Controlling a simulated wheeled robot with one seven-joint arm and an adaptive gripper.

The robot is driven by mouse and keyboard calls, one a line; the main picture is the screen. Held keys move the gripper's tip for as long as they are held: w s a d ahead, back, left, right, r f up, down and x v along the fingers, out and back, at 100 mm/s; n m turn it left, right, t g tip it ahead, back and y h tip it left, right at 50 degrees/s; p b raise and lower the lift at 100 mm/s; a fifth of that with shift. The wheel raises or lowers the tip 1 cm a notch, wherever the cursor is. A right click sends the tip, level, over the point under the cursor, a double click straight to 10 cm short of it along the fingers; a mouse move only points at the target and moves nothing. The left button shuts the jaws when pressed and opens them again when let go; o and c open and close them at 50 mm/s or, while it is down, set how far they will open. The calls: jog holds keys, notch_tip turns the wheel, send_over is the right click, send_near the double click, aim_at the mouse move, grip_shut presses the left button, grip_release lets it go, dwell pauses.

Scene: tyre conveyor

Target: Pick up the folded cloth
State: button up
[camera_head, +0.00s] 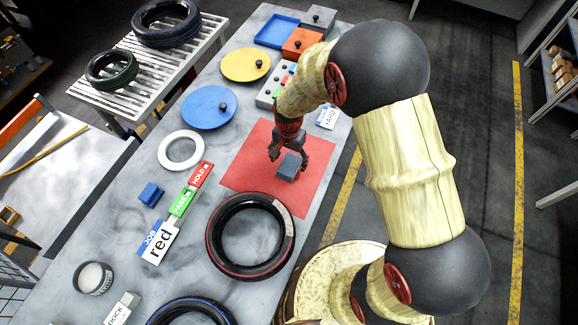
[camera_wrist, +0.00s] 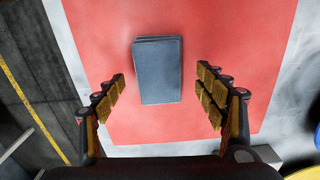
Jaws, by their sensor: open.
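The folded cloth (camera_head: 289,165) is a small blue-grey rectangle with stacked layers. It lies on the red mat (camera_head: 245,165) on the table. In the wrist view the cloth (camera_wrist: 158,72) lies flat, ahead of and between the two fingers. My gripper (camera_head: 287,157) is over the mat beside the cloth in the head view. In the wrist view my gripper (camera_wrist: 162,95) is open, with its padded fingers spread wider than the cloth. Nothing is held between the fingers.
A tyre with a red line (camera_head: 215,240) lies near the mat's front edge. A grey button box (camera_head: 268,98) stands behind. The mat around the cloth is clear.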

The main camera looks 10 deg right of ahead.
aim_at(289, 167)
notch_tip(289, 167, down, 3)
jog(key=shift+r, duration=0.2)
jog(key=c, duration=1.1)
jog(key=shift+c, duration=0.7)
jog(key=shift+r, duration=0.1)
